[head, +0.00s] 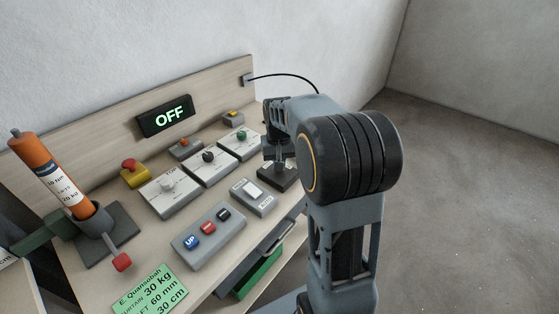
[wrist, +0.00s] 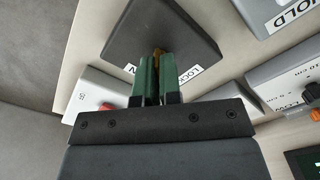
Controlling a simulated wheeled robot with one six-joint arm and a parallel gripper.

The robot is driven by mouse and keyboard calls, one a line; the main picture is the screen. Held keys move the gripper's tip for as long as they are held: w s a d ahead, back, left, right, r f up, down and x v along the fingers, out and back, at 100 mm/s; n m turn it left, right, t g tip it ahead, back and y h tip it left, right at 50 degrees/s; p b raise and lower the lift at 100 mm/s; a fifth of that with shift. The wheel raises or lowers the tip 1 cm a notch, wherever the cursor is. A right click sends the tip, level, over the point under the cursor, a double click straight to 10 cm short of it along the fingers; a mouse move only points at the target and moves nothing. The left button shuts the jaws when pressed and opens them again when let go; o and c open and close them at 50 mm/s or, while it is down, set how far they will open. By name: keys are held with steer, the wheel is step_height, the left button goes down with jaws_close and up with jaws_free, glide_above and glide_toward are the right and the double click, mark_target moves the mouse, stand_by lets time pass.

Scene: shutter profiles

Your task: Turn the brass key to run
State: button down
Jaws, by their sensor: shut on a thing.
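The brass key shows in the wrist view (wrist: 157,52) as a small gold-brown piece between my gripper's green fingers (wrist: 158,72). My gripper is shut on it. The key stands at a dark square key block (wrist: 187,28), which has a white label reading "LOCK" beside the fingers. Part of a second label is hidden behind the fingers. In the head view my gripper (head: 278,160) points down onto the dark key block (head: 276,180) near the bench's right edge. The key itself is hidden there, and I cannot tell its angle. A display (head: 165,116) on the back board reads "OFF" in green.
Grey boxes with dials (head: 209,166) stand left of my gripper. A white rocker switch box (head: 253,197) and a box with coloured buttons (head: 208,228) are in front. A yellow box with a red button (head: 133,174) and an orange cylinder (head: 50,172) stand farther left.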

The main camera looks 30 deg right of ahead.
steer(key=m+p, duration=0.1)
steer(key=m, duration=0.4)
steer(key=shift+r+m, duration=0.15)
steer(key=shift+m, duration=0.15)
steer(key=shift+m+p, duration=0.55)
steer(key=shift+m, duration=1.65)
steer(key=shift+w, duration=0.1)
steer(key=c, duration=1.3)
jaws_free()
step_height(320, 180, up, 14)
steer(key=p, duration=0.1)
steer(key=shift+f, duration=0.2)
